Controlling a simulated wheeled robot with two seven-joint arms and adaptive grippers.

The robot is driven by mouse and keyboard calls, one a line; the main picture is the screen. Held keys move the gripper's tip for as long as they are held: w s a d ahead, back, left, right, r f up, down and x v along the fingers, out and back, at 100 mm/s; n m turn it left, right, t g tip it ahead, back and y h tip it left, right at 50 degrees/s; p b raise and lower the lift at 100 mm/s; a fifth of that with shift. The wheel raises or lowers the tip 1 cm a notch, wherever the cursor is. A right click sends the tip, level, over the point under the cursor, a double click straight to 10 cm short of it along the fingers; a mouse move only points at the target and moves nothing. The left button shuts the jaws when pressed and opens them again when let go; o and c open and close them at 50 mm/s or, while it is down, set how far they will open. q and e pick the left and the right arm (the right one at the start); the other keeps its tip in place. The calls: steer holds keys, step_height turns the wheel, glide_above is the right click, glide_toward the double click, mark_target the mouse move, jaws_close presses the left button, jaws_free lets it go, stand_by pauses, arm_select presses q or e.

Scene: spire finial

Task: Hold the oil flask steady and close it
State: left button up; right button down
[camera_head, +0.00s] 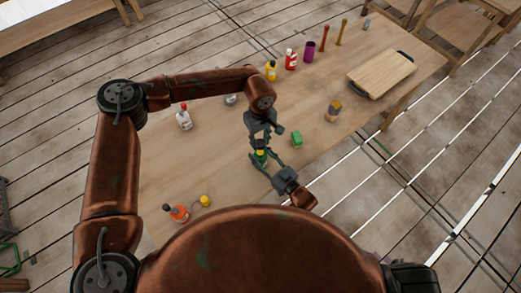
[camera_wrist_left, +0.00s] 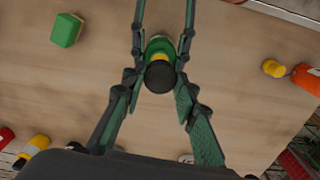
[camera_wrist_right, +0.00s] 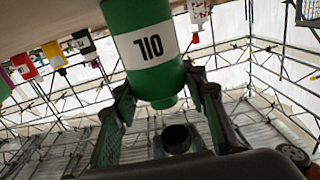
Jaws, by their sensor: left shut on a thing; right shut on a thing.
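The oil flask is green with a white label; in the right wrist view the flask (camera_wrist_right: 155,75) hangs upside down in the picture, neck low. My right gripper (camera_wrist_right: 162,88) is shut on the flask, and shows below it in the head view (camera_head: 263,161). My left gripper (camera_head: 263,142) points down from above, shut on the dark round cap (camera_wrist_left: 160,77). Yellow shows between the cap and the green flask in the left wrist view. A dark hollow round piece (camera_wrist_right: 176,138) shows off the neck end in the right wrist view. Whether cap and neck touch I cannot tell.
A green block (camera_head: 296,139) stands right of the grippers. An orange bottle (camera_head: 178,213) and a yellow cap (camera_head: 205,201) are at the near left. A white bottle (camera_head: 184,118) stands further back. A board (camera_head: 382,73) lies at the right. The table between is mostly clear.

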mark_target(260, 153)
arm_select(q)
steer(key=shift+f, duration=1.85)
steer(key=shift+f, duration=0.15)
steer(key=shift+f, duration=0.75)
steer(key=shift+f, duration=0.55)
steer(key=shift+s+a+f, duration=0.1)
steer(key=shift+f, duration=0.35)
steer(key=shift+r, duration=0.45)
steer(key=shift+r, duration=0.5)
